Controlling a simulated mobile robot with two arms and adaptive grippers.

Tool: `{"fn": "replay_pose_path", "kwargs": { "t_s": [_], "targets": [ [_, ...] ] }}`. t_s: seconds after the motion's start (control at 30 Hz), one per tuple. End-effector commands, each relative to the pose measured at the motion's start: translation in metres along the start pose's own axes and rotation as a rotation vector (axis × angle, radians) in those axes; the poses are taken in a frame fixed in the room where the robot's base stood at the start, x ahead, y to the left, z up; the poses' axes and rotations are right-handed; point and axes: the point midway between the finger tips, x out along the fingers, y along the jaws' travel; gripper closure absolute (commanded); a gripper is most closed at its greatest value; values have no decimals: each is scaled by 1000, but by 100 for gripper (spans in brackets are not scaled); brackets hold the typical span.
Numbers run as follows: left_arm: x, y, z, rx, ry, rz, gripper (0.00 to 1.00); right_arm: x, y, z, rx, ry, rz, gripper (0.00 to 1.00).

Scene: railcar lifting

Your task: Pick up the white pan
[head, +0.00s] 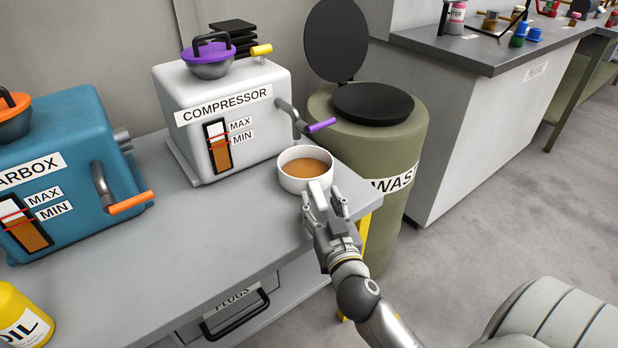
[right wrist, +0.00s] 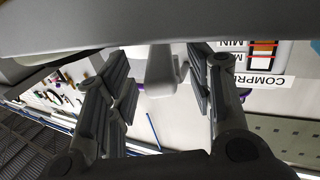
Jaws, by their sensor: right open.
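The white pan (head: 289,181) holds brown liquid and sits upright at the right end of the grey workbench, in front of the compressor. My right gripper (head: 326,203) is at the pan's near right side, with its fingers open and pointing at the pan. In the right wrist view, the open fingers of my right gripper (right wrist: 160,88) stand on both sides of a white piece (right wrist: 160,70), which looks like the pan's handle. There are gaps between it and the fingers. Whether the fingertips touch the pan is hard to tell. My left gripper is out of view.
The white compressor (head: 260,87) with its purple-tipped lever stands behind the pan. A green waste bin (head: 390,135) with its lid raised stands right of the bench (head: 220,232). A blue gearbox (head: 85,140) and a yellow oil bottle (head: 18,305) are at left. The middle bench top is clear.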

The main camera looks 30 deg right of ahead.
Motion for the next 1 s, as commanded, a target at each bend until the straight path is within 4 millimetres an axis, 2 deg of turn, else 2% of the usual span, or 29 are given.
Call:
{"fn": "replay_pose_path", "kwargs": {
  "t_s": [0.07, 0.2, 0.5, 0.87, 1.0],
  "targets": [
    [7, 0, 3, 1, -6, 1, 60, 13, 0, -7, -4, 4, -1, 52],
    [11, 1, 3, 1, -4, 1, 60, 28, -1, -4, 0, 2, -2, 52],
    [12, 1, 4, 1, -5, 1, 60, 32, -1, -3, 0, -1, 0, 52],
    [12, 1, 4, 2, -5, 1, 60, 32, -1, -3, 0, 0, 0, 98],
    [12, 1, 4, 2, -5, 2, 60, 32, -1, -4, 0, 1, -1, 100]
  ]
}}
